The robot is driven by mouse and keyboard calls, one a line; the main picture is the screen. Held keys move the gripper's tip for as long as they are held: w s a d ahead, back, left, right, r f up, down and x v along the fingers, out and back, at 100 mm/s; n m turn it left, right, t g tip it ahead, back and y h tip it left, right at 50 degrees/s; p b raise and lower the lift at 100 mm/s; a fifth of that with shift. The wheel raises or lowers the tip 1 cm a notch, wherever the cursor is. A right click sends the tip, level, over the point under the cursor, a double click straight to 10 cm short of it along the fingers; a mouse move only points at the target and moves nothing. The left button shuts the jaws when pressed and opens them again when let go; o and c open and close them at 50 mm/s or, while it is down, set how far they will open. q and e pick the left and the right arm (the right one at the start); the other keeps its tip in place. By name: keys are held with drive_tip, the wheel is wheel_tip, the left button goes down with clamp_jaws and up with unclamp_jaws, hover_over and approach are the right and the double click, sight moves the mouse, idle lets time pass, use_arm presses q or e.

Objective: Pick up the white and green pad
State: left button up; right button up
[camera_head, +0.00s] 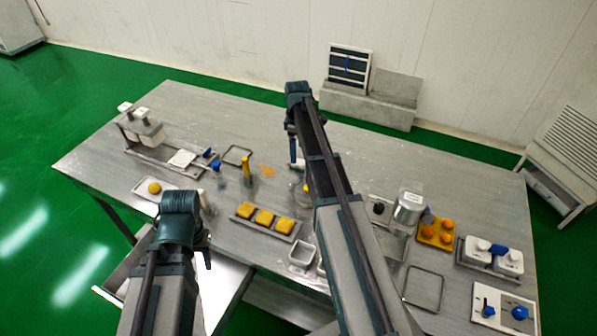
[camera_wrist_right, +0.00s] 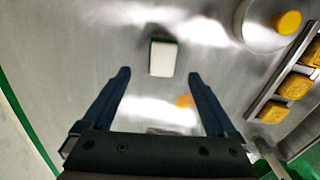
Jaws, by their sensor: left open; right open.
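The white and green pad (camera_wrist_right: 163,59) lies flat on the steel table in the right wrist view, a small white block with a green edge. I cannot make it out in the head view, where my right arm covers part of the table. My right gripper (camera_wrist_right: 159,75) is open and empty, its two fingers spread either side of the line to the pad. In the head view my right gripper (camera_head: 295,155) hangs over the middle of the table. My left gripper (camera_head: 205,250) is near the front left edge; its fingers are mostly hidden by its wrist.
A tray with yellow square pieces (camera_head: 265,220) sits at mid-table. A white dispenser (camera_head: 144,127) stands at the far left. An orange tray (camera_head: 437,232), a metal canister (camera_head: 408,207) and a control panel (camera_head: 503,306) are on the right. Bare steel surrounds the pad.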

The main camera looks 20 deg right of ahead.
sight(298, 161)
drive_tip(key=shift+f, duration=0.1)
drive_tip(key=f+b, duration=0.5)
drive_tip(key=shift+s+f, duration=0.15)
drive_tip(key=shift+s, duration=0.15)
drive_tip(key=c, duration=1.4)
